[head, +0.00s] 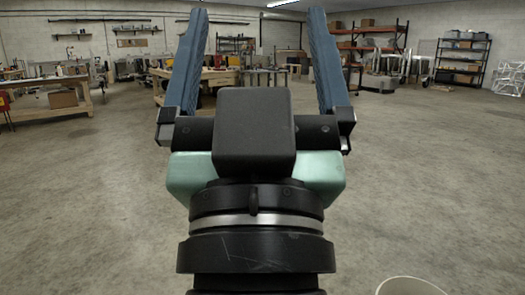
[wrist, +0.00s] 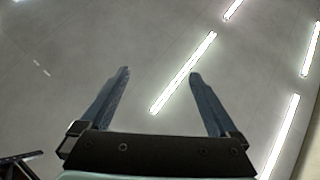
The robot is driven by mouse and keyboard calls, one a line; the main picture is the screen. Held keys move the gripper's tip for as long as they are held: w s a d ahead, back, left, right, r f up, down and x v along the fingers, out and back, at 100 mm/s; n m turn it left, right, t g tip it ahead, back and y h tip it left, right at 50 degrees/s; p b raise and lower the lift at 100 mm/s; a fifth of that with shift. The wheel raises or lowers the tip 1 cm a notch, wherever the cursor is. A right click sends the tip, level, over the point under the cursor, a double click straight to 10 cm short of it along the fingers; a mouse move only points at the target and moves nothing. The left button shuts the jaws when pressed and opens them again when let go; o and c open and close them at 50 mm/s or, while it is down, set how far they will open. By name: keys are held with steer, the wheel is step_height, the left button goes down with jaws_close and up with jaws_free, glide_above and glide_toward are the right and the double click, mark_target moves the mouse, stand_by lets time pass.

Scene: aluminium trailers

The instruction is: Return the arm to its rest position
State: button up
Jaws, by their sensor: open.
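My gripper (head: 256,20) fills the middle of the head view, with its two blue fingers spread wide apart and pointing up and away. Nothing is between the fingers. The wrist view also shows my gripper (wrist: 158,75) open and empty. Behind the fingers in that view is only the grey ceiling (wrist: 90,35) with bright strip lights (wrist: 184,72), so the wrist camera faces upward. The gripper hides part of the room's centre in the head view.
Bare concrete floor (head: 430,170) lies open on both sides. A pale round rim (head: 408,286) shows at the bottom right edge. Workbenches (head: 50,108) stand far left, and an orange-framed rack (head: 372,45) and a black shelf (head: 462,60) stand far right.

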step_height(320, 180, up, 31)
steer(key=s+t+p, duration=0.1)
steer(key=s+p, duration=0.1)
steer(key=p, duration=2.7)
steer(key=shift+d, duration=0.15)
